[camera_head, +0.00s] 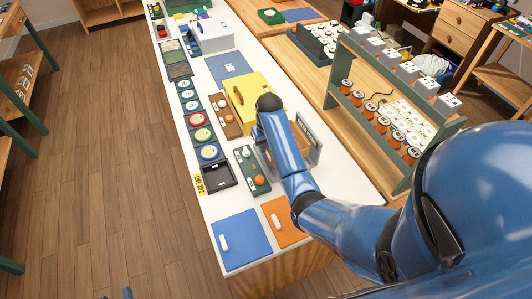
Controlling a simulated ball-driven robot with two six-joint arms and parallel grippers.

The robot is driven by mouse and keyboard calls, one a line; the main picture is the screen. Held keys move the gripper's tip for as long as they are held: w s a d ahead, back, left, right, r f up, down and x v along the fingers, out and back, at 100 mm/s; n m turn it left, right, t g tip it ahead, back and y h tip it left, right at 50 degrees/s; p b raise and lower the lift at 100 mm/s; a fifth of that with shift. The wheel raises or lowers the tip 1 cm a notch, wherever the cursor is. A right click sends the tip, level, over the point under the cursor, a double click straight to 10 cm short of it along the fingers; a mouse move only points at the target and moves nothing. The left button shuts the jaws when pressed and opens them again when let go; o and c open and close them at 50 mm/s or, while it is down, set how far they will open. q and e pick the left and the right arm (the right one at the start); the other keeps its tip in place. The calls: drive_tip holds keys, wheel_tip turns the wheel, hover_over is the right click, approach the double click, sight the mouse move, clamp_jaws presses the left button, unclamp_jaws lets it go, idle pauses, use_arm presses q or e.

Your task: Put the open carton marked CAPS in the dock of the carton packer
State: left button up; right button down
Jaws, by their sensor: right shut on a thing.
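My right arm reaches in from the right over the white counter, and its dark wrist end (268,103) is beside a yellow box-like machine (250,98), which may be the carton packer. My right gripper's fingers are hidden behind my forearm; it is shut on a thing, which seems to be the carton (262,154). Only a tan edge of the carton shows left of my forearm. A grey upright panel (309,143) stands right of the forearm; I cannot tell what it belongs to. No CAPS marking is readable, and the dock cannot be made out.
A row of round coloured dials (203,135) and a black tray (218,176) line the counter's left side. A green panel with buttons (252,168) is close by. Blue (241,240) and orange (284,222) mats lie in front. A green rack (397,110) stands right.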

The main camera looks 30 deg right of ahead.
drive_tip(key=shift+f, duration=2.35)
drive_tip(key=c, duration=1.1)
unclamp_jaws()
drive_tip(key=shift+r, duration=0.15)
drive_tip(key=r, duration=0.4)
drive_tip(key=s+r, duration=0.1)
drive_tip(key=r, duration=0.6)
drive_tip(key=shift+s+a+r, duration=0.1)
drive_tip(key=shift+s+r, duration=0.15)
drive_tip(key=shift+r, duration=0.15)
